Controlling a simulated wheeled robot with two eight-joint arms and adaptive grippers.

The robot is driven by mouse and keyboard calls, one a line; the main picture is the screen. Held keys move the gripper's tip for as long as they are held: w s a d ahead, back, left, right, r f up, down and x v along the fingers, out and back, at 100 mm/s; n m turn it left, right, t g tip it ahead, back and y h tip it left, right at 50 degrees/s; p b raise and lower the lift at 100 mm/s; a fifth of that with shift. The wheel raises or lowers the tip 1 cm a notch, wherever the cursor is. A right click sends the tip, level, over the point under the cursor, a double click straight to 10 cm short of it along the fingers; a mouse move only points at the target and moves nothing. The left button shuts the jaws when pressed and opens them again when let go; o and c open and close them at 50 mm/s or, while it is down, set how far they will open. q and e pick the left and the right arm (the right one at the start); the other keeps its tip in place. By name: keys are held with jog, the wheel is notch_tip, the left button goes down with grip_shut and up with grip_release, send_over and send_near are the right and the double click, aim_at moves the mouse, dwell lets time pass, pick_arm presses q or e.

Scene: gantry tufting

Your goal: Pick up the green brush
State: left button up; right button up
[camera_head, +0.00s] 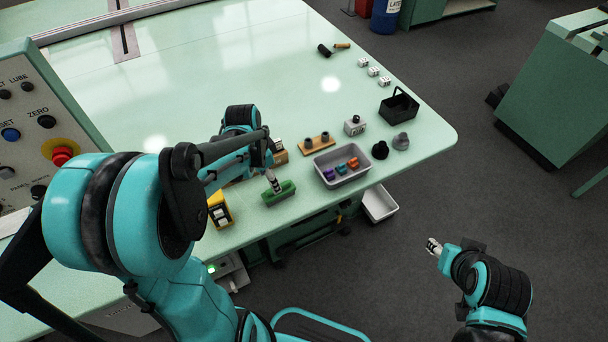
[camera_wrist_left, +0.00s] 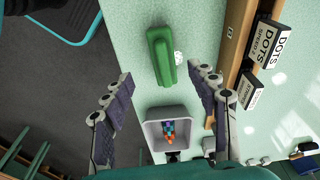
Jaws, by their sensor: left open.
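The green brush (camera_head: 284,195) lies on the pale green table near its front edge, with a long block-like body. In the left wrist view the green brush (camera_wrist_left: 160,58) appears upright in the picture, ahead of the fingertips and roughly centred between them. My left gripper (camera_head: 272,183) is just over the brush in the head view and hides part of it. In the wrist view the left gripper (camera_wrist_left: 160,80) has its fingers wide apart with nothing between them. My right gripper (camera_head: 433,246) hangs off the table at the right, too small to read its jaws.
A grey tray (camera_head: 326,180) with small coloured pieces sits right of the brush. A yellow box (camera_head: 217,212) stands at its left. Boxes labelled DOTS (camera_wrist_left: 262,48) stand close by. A black basket (camera_head: 399,106) is farther right. The table's far middle is clear.

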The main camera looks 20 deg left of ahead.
pick_arm(q)
jog(key=f, duration=0.1)
jog(key=w+f+b, duration=0.1)
jog(key=shift+d+f+m, duration=0.2)
jog(key=shift+f+m, duration=0.1)
jog(key=f+b, duration=0.1)
jog(key=w+f+b, duration=0.1)
jog(key=f, duration=0.1)
jog(key=f+b, duration=0.1)
jog(key=f, duration=0.1)
jog(key=shift+w+d+f, duration=0.25)
jog(key=shift+d, duration=0.15)
jog(key=shift+r, duration=0.1)
jog(key=c, duration=1.3)
